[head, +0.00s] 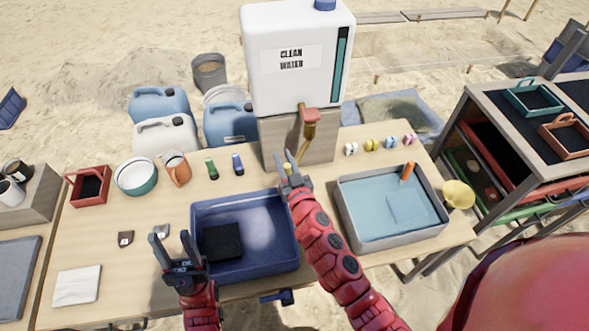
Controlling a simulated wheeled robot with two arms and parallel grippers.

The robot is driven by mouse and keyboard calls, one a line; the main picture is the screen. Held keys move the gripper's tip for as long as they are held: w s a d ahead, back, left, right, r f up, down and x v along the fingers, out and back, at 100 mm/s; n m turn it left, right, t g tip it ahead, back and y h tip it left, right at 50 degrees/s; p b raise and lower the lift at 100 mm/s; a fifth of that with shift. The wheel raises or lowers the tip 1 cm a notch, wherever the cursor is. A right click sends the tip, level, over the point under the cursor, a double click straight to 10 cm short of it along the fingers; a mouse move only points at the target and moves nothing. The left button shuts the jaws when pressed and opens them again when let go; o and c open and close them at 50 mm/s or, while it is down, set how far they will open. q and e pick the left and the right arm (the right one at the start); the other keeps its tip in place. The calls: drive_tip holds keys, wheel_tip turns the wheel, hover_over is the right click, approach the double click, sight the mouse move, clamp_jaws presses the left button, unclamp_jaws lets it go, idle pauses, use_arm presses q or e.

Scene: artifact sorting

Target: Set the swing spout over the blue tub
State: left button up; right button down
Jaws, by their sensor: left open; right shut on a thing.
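The brass swing spout (309,132) hangs from the red-handled tap (310,115) on the white water tank (293,65). Its lower end reaches down to my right gripper (292,168), which is shut on it and partly hides it. In the picture that end lies just behind the back right corner of the blue tub (200,257). I cannot tell exactly what is under its outlet. The blue tub holds a black block (222,241). My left gripper (173,244) is open and empty, in front of the tub's left side.
A grey tub (434,232) with water and an orange-handled tool stands to the right. A green bottle (212,168) and blue bottle (238,163) stand behind the blue tub.

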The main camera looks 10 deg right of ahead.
drive_tip(key=w+m+h+b, duration=0.1)
drive_tip(key=h+b, duration=0.1)
drive_tip(key=b, duration=0.1)
drive_tip(key=w+a+m+h+b, duration=0.1)
drive_tip(key=h+b, duration=0.1)
drive_tip(key=b, duration=0.2)
drive_tip(key=w+a+m+h+b, duration=0.1)
drive_tip(key=b, duration=0.3)
drive_tip(key=shift+w+a+r+h, duration=0.1)
drive_tip(key=shift+w+a+h, duration=0.1)
drive_tip(key=shift+h, duration=0.2)
drive_tip(key=c, duration=0.7)
unclamp_jaws()
drive_tip(key=shift+d, duration=0.1)
